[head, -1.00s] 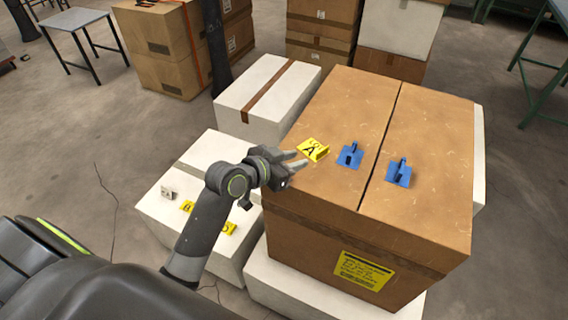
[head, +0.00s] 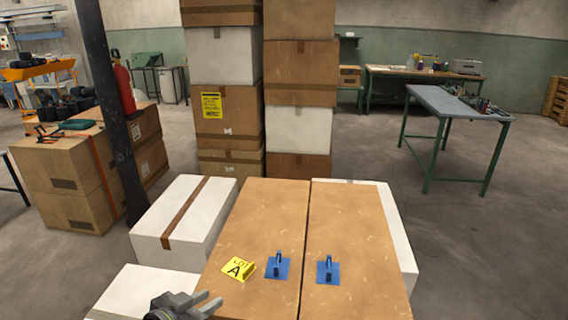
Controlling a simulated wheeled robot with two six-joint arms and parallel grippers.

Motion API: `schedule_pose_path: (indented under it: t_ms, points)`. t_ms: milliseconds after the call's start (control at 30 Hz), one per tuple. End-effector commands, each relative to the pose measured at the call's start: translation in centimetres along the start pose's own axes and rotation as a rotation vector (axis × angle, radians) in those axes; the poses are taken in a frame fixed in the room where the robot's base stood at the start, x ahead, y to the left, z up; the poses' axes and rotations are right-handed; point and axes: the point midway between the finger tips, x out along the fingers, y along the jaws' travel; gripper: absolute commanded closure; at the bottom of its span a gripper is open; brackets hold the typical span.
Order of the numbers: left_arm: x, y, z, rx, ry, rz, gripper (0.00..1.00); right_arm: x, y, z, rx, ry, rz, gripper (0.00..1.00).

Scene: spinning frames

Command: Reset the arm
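My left gripper (head: 203,303) is at the bottom of the head view, over the left edge of a large brown box. Its two fingers are apart, with nothing visible between them. The rest of the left arm is cut off by the frame's lower edge. My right gripper is not in view. A yellow LOT A marker (head: 238,269) sits on the brown box (head: 262,215) just beyond and to the right of the fingertips, apart from them.
Stacked boxes (head: 225,110) rise behind. A dark post (head: 110,110) stands left, a grey table (head: 457,103) right. Open floor lies at right.

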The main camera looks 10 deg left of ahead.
Motion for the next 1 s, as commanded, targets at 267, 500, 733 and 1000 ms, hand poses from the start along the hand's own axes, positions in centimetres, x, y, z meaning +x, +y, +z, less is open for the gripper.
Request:
schedule_pose_path:
  t_ms: [267, 500, 733, 1000]
  points:
    - [-8.0, 0.8, 12.9, -0.124, -0.415, -0.178, 0.74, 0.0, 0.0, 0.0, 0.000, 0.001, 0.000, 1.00]
    - [-15.9, 1.5, 19.6, -0.230, -0.694, -0.348, 0.74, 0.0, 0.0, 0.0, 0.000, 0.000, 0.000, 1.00]
    - [-18.6, 1.5, 23.8, -0.287, -0.829, -0.436, 0.74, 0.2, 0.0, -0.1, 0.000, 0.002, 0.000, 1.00]
    - [-14.7, 0.5, 29.8, -0.295, -0.854, -0.424, 0.74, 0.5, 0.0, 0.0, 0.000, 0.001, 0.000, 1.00]
